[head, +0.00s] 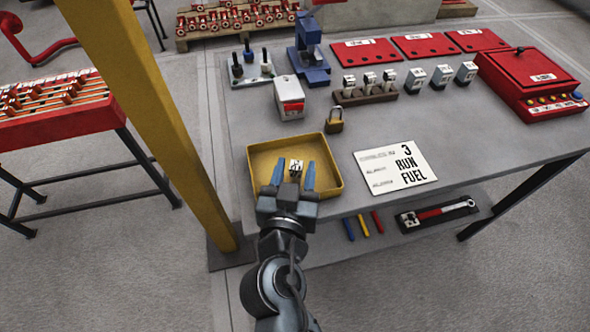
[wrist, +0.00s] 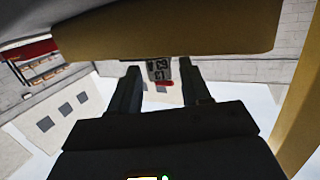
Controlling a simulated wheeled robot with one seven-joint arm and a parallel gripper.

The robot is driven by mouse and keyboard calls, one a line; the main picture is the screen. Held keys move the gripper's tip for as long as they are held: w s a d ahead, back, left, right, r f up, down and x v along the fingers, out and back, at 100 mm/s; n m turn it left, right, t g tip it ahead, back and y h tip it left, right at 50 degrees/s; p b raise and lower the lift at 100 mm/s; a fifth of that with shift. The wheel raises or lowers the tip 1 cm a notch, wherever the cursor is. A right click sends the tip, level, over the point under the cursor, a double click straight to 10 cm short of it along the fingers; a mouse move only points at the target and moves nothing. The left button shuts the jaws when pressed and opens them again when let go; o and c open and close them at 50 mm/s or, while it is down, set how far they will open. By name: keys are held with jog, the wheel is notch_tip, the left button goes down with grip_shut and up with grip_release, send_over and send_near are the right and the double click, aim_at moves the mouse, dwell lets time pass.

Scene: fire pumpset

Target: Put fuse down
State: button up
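The fuse (head: 295,166) is a small white block with dark markings. It appears to stand in the shallow yellow tray (head: 263,150) at the table's front left. My gripper (head: 294,176) reaches over the tray's front edge with its two blue fingers apart, one on each side of the fuse. In the wrist view the fuse (wrist: 159,70) is between the fingertips of my gripper (wrist: 160,75), with a gap showing on either side, against the yellow tray (wrist: 210,35). The fuse's lower part is hard to make out.
A padlock (head: 334,121) and a white-and-red box (head: 289,97) stand behind the tray. A white sign (head: 395,166) lies to its right. Several fuse-like blocks and a red panel box (head: 530,82) are farther right. A yellow post (head: 150,110) rises close on the left.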

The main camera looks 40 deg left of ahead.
jog(key=shift+r, duration=0.15)
jog(key=shift+s+d, duration=0.15)
jog(key=shift+s, duration=0.15)
jog(key=b+v, duration=0.1)
jog(key=v, duration=1)
jog(key=shift+s+b, duration=0.15)
jog(key=shift+b, duration=0.25)
jog(key=shift+d, duration=0.1)
